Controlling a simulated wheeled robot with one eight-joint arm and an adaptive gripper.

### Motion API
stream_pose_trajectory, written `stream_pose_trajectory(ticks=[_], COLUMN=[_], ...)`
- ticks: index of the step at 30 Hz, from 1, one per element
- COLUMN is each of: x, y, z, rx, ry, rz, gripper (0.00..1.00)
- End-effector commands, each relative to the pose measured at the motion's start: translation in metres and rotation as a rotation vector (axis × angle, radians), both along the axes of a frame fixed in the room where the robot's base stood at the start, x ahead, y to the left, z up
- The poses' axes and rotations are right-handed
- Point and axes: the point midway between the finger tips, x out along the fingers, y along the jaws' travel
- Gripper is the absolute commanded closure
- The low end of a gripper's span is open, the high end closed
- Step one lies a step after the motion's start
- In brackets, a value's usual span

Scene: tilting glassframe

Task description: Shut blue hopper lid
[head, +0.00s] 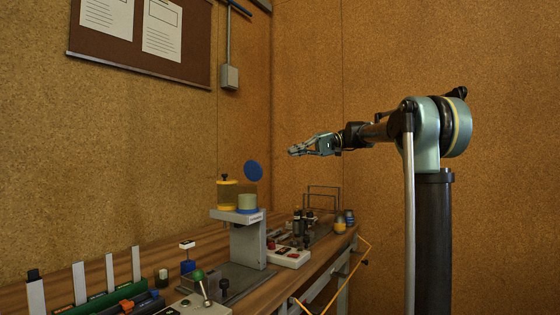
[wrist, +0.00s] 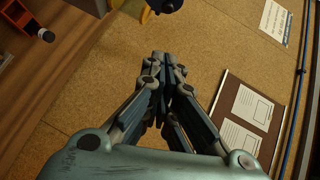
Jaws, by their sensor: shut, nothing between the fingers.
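The blue lid (head: 253,170) is a round disc standing raised and open above the back of a pale greenish hopper cup (head: 247,202). The cup sits on a grey stand beside a yellow hopper (head: 227,193), which has a dark knob on top. My gripper (head: 292,151) is in the air to the right of the blue lid and a little higher, apart from it. In the wrist view my gripper's fingers (wrist: 162,62) are together with nothing between them.
The grey stand (head: 248,240) rises from a wooden bench (head: 150,255). A red-and-white control box (head: 288,257), a lever with a green knob (head: 199,277) and a wire rack (head: 322,192) are on the bench. A notice board (head: 140,55) hangs on the wall. The air around my gripper is clear.

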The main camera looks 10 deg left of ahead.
Motion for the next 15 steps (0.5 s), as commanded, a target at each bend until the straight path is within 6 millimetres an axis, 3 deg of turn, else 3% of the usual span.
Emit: stream_pose_trajectory(ticks=[15], x=[-0.034], y=[0.076], z=[-0.019], rx=[0.0], ry=[-0.001], rz=[0.005], gripper=[1.0])
